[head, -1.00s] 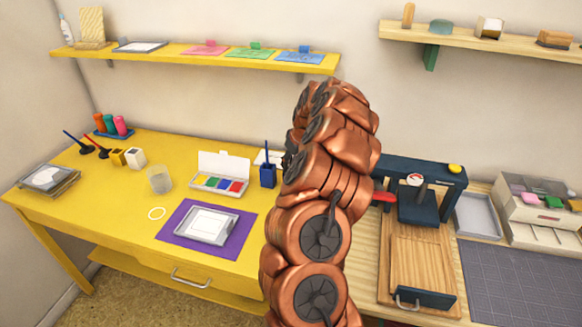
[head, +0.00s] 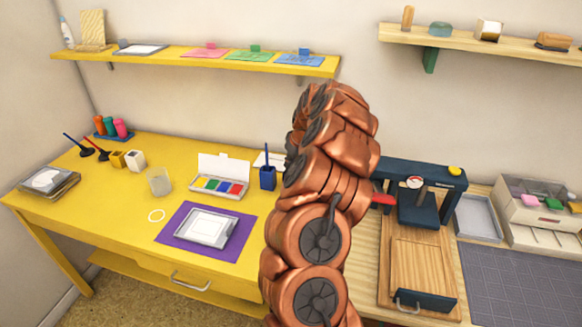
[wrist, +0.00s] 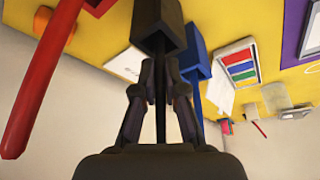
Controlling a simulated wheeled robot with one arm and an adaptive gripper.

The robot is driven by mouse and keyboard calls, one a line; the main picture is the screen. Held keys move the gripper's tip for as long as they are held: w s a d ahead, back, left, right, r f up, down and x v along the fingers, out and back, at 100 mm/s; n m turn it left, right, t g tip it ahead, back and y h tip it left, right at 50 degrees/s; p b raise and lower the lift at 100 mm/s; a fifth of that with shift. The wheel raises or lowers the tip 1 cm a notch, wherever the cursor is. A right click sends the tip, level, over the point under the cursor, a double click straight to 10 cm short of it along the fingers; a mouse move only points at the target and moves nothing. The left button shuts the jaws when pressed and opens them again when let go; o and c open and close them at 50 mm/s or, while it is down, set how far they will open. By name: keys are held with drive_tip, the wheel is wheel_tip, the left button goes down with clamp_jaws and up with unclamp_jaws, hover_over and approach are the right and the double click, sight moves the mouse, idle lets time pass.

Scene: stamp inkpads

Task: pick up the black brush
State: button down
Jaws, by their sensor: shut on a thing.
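My gripper (wrist: 160,95) is in the lower middle of the wrist view, its two dark fingers shut on the thin handle of the black brush (wrist: 160,120). The handle runs between the fingers, from near the palm to a black box-shaped holder (wrist: 160,25). I cannot tell whether the brush's far end is inside the holder or clear of it. In the head view my copper-coloured arm hides the gripper, the black brush and its holder.
A blue holder (wrist: 196,66) stands close beside the black one; in the head view it (head: 267,177) holds a blue brush. A red press handle (wrist: 40,85) is close on the wrist view's left. A paint set (head: 220,178) and purple mat (head: 172,230) lie left on the yellow table.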

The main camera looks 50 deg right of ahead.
wheel_tip(320, 180, up, 10)
drive_tip(key=shift+f+b, duration=0.2)
drive_tip(key=shift+b, duration=0.9)
